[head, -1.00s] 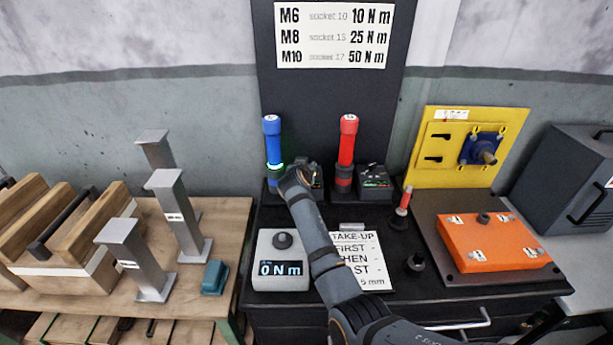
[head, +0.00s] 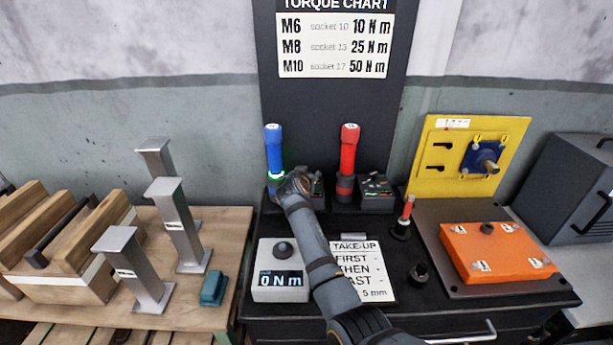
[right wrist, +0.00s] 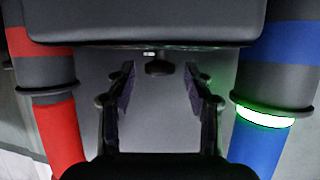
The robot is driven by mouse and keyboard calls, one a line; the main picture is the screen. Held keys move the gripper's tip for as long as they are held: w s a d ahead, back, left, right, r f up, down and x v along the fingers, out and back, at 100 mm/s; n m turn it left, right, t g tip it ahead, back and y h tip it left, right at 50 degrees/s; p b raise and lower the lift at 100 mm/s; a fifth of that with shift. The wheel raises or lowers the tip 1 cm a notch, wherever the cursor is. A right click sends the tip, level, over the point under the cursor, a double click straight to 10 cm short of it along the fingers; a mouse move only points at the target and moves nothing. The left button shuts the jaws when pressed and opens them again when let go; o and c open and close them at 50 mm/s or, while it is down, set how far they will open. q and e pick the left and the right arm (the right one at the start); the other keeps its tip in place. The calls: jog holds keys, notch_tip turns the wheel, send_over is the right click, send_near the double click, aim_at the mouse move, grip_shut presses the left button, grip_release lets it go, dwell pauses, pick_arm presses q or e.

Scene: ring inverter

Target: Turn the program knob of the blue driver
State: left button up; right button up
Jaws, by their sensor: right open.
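The blue driver (head: 274,150) stands upright in its dock at the back of the bench, with a lit green ring; it also shows at the right of the right wrist view (right wrist: 264,135). A dark box (right wrist: 145,20) spans the top of the right wrist view, with a small dark knob (right wrist: 158,68) at its edge. My right gripper (right wrist: 160,76) is open, its two fingers on either side of the knob with gaps showing. In the head view my right gripper (head: 294,184) is beside the blue driver and partly hides the box. My left gripper is out of view.
A red driver (head: 348,150) stands to the right with its own dark box (head: 375,187). In front are a torque display (head: 281,281) reading 0 N m, a printed card (head: 362,262) and an orange plate (head: 495,250). Metal posts (head: 180,225) stand at left.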

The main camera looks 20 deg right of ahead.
notch_tip(320, 180, up, 10)
jog(key=shift+f, duration=0.1)
dwell(0.4)
